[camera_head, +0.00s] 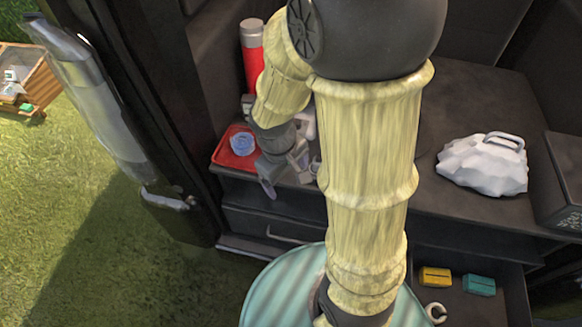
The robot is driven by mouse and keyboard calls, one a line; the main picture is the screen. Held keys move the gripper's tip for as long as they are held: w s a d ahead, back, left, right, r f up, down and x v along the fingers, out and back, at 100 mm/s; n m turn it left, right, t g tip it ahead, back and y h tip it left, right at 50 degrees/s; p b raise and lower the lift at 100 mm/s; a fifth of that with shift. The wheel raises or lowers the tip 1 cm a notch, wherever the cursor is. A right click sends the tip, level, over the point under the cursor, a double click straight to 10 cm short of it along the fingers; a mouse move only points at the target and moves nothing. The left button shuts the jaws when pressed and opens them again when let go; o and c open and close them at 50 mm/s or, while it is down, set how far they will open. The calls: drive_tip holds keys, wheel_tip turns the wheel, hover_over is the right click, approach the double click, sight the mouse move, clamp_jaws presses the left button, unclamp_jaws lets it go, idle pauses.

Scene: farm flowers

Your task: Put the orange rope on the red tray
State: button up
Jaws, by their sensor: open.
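The red tray (222,152) lies on the dark cabinet top, left of my arm. A small blue, clear-looking object (243,144) is on it. My gripper (285,178) is open, just right of the tray and near the front edge of the cabinet top. One finger hangs in front of the cabinet front. I see nothing between the fingers. I cannot make out an orange rope in this view. My arm covers the middle of the cabinet top.
A red bottle (251,58) with a grey cap stands behind the tray. A white lumpy object with a handle (485,165) sits right of my arm. An open drawer (463,307) below holds a yellow box (435,278) and a teal box (479,285). Grass lies left.

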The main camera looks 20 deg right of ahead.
drive_tip(key=r+m, duration=0.1)
drive_tip(key=r+m+t+y, duration=0.1)
drive_tip(key=m, duration=0.1)
drive_tip(key=s+r+m+t, duration=0.1)
drive_tip(key=m, duration=0.1)
drive_tip(key=shift+d+y, duration=0.3)
drive_tip(key=shift+y, duration=0.1)
drive_tip(key=shift+c, duration=0.5)
